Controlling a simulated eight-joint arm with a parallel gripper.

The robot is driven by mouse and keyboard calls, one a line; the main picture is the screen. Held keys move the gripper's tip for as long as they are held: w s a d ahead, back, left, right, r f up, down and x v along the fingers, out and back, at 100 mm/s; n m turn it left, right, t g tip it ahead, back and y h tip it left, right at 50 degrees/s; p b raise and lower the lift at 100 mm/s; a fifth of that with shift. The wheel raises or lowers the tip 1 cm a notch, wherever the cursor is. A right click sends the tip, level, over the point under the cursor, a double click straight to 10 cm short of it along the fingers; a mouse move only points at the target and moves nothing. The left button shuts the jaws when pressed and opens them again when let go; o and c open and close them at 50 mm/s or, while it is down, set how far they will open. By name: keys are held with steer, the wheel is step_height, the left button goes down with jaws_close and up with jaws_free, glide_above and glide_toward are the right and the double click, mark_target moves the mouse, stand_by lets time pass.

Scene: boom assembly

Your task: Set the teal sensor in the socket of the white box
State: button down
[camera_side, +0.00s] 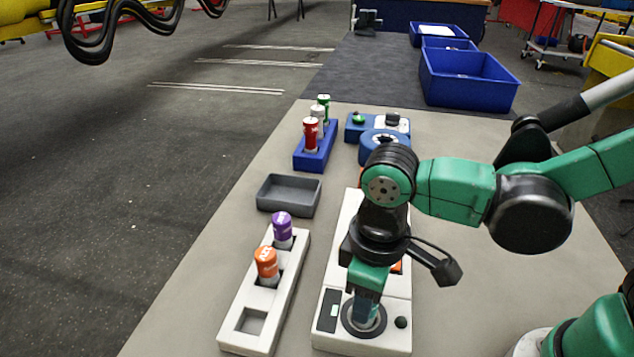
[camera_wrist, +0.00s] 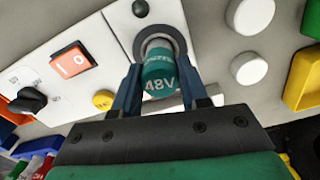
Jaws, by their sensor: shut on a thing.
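The teal sensor (camera_wrist: 161,72), marked 48V, is between the two fingers of my gripper (camera_wrist: 162,90) in the wrist view. My gripper is shut on it. The sensor's far end meets the dark ring of the socket (camera_wrist: 180,38) on the white box (camera_wrist: 98,45); how deep it sits cannot be told. In the side view, my gripper (camera_side: 366,308) points down over the ringed socket (camera_side: 379,329) near the front of the white box (camera_side: 384,345). The sensor is mostly hidden by the fingers there.
A white rack (camera_side: 237,341) at left holds a purple sensor (camera_side: 282,228) and an orange sensor (camera_side: 266,265); its front slot is empty. Behind are a grey tray (camera_side: 289,206) and a blue rack (camera_side: 315,160) with coloured cylinders. An orange switch (camera_wrist: 72,60) is beside the socket.

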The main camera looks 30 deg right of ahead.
steer(key=shift+f, duration=0.4)
steer(key=shift+c, duration=1.9)
jaws_free()
steer(key=shift+r, duration=3.55)
steer(key=w+d+m+t, duration=0.2)
steer(key=d+m+t, duration=0.1)
steer(key=d, duration=0.4)
steer(key=w+d+m+t, duration=0.3)
steer(key=d+t, duration=0.1)
steer(key=d, duration=0.3)
steer(key=shift+d+r+m, duration=0.15)
steer(key=shift+r+m, duration=0.05)
steer(key=shift+m, duration=0.2)
